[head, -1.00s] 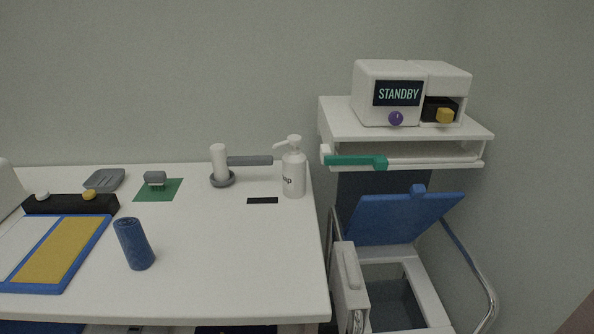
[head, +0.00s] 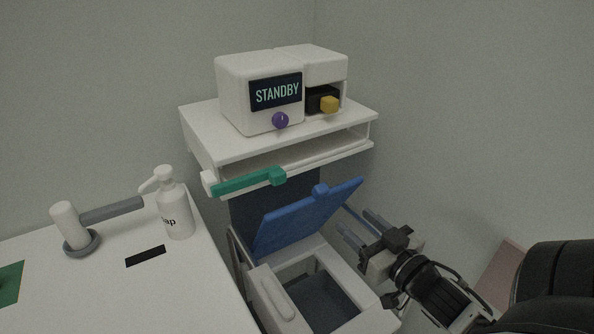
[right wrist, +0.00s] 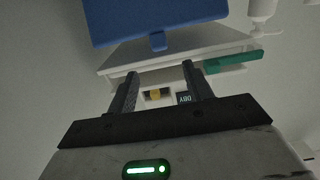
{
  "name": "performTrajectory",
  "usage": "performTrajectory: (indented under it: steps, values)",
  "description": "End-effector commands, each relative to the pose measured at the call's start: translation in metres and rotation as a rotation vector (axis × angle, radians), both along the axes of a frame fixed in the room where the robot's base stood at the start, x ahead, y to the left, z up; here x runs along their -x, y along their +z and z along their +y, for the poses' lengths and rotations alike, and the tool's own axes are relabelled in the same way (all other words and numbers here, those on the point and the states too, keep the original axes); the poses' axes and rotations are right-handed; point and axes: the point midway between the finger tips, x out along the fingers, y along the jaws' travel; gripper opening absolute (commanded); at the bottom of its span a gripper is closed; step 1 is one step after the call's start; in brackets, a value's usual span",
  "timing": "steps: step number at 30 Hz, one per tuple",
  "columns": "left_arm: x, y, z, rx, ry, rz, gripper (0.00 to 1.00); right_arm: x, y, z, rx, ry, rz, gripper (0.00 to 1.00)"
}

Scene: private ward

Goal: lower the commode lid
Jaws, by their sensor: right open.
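The blue commode lid (head: 305,219) stands raised and tilted back over the commode seat (head: 345,284), with a small blue tab (head: 320,190) on its upper edge. The commode's opening below it is uncovered. My right gripper (head: 360,228) is open and empty, just to the right of the lid in the head view, its fingers pointing toward it. In the right wrist view the lid (right wrist: 155,18) fills the top with its tab (right wrist: 158,41) hanging down, beyond the open fingers (right wrist: 158,85). I see no contact. My left gripper is not in view.
A white shelf unit (head: 205,122) with a green-handled drawer (head: 250,181) stands behind the commode, bearing a device marked STANDBY (head: 235,95). A table with a soap pump (head: 174,210) is at the left.

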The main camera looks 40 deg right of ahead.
Motion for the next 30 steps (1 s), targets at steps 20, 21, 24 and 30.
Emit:
performTrajectory:
  steps: [20, 21, 24, 30]
  values:
    - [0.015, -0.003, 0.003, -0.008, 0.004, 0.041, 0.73, -0.126, 0.004, -0.015, 0.001, -0.001, -0.009, 0.51]
    - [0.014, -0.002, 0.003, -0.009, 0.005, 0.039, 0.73, -0.132, 0.004, -0.016, 0.001, -0.001, -0.009, 0.51]
    - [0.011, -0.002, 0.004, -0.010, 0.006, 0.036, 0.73, -0.144, 0.003, -0.017, -0.001, -0.001, -0.007, 0.51]
    - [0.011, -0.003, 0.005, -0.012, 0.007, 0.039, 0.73, -0.155, 0.002, -0.018, 0.000, 0.000, -0.006, 0.51]
